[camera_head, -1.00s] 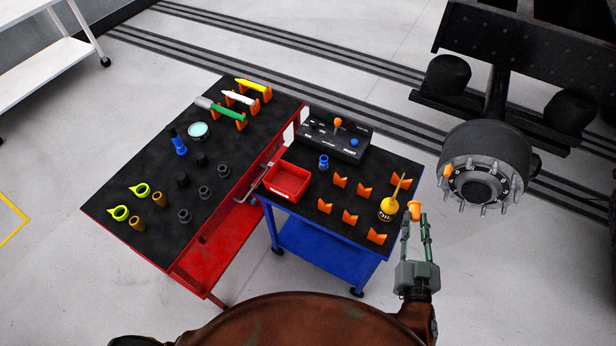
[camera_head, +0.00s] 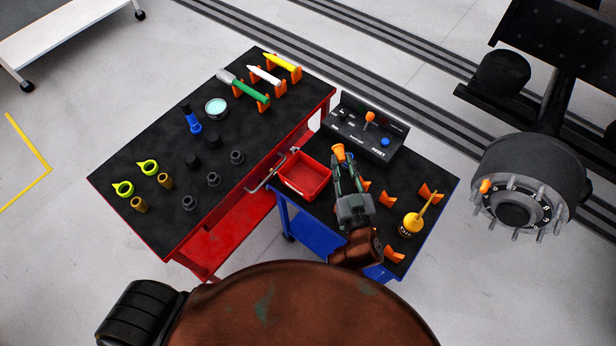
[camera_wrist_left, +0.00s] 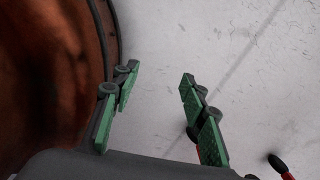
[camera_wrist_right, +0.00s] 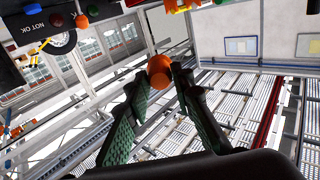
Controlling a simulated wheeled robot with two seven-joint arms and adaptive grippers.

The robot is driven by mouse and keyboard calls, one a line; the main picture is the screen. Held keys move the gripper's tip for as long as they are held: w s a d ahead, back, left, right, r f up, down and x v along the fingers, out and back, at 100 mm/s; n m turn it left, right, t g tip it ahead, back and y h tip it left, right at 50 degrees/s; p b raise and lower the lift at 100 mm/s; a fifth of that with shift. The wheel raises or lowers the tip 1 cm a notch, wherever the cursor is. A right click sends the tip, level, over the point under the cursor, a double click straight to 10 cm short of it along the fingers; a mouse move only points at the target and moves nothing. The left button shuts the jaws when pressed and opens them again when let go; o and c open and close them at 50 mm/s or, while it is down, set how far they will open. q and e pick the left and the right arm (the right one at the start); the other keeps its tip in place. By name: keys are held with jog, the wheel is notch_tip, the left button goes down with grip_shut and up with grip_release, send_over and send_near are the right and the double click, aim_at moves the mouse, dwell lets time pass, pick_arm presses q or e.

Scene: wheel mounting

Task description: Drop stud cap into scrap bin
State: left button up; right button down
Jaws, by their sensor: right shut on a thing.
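An orange stud cap (camera_head: 338,152) is held at the fingertips of my right gripper (camera_head: 342,167), which is shut on it. The cap also shows between the fingertips in the right wrist view (camera_wrist_right: 159,70). The gripper is over the blue cart, to the right of the red scrap bin (camera_head: 304,177). The cap appears up and right of the bin's rim in the head view, not over its opening. The bin looks empty. My left gripper (camera_wrist_left: 158,92) is open and empty over bare floor in the left wrist view; the head view does not show it.
The blue cart (camera_head: 436,178) also carries a control box (camera_head: 366,130), orange holders (camera_head: 388,199) and a yellow oil can (camera_head: 412,224). A red bench (camera_head: 150,215) with tools stands left. The wheel hub (camera_head: 515,213) at right has studs and another orange cap (camera_head: 485,186).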

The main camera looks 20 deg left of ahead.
jog(key=a+f+n+g+y+b, duration=0.1)
jog(key=a+f+y+b, duration=0.1)
jog(key=a+f+b, duration=0.4)
jog(key=a+f, duration=0.2)
jog(key=a, duration=0.1)
jog(key=shift+w+n+b, duration=0.2)
jog(key=shift+n+b, duration=0.2)
jog(key=c, duration=2.1)
grip_release()
jog(key=o, duration=0.5)
pick_arm(q)
notch_tip(320, 180, down, 7)
jog(key=shift+w+d+r, duration=0.15)
jog(key=shift+w+r, duration=0.05)
jog(key=shift+w, duration=0.15)
pick_arm(e)
jog(key=v, duration=1.2)
